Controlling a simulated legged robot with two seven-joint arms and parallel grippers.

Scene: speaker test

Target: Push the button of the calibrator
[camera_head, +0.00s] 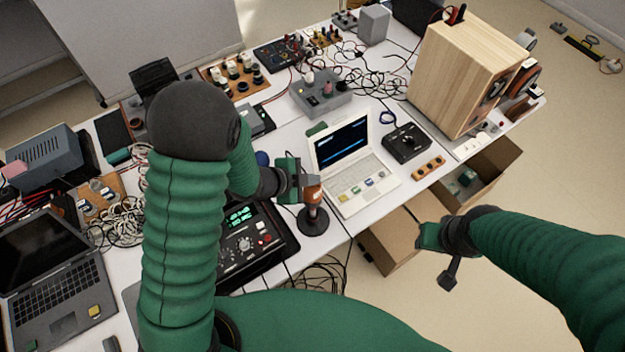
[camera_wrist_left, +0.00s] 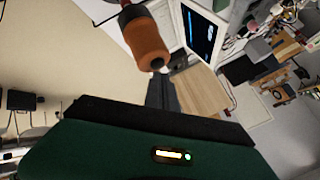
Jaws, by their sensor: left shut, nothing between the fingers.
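A small orange and dark cylinder (camera_head: 312,197), which looks like the calibrator, stands upright on a round black base (camera_head: 313,221) at the table's front edge. The left wrist view shows its orange body (camera_wrist_left: 147,42) close up, with a small dark round spot on its end that may be the button. My left gripper (camera_head: 303,181) is shut and empty, right beside the top of the cylinder; I cannot tell if they touch. Its dark fingers (camera_wrist_left: 162,95) point toward the cylinder's end. My right gripper (camera_head: 449,268) hangs off the table; its jaw state is unclear.
A white laptop (camera_head: 345,165) stands just behind the cylinder. A black device with a green display (camera_head: 247,238) lies left of it. A large wooden speaker (camera_head: 460,75) is at the right. Cardboard boxes (camera_head: 390,245) stand below the table edge. Cables cover much of the table.

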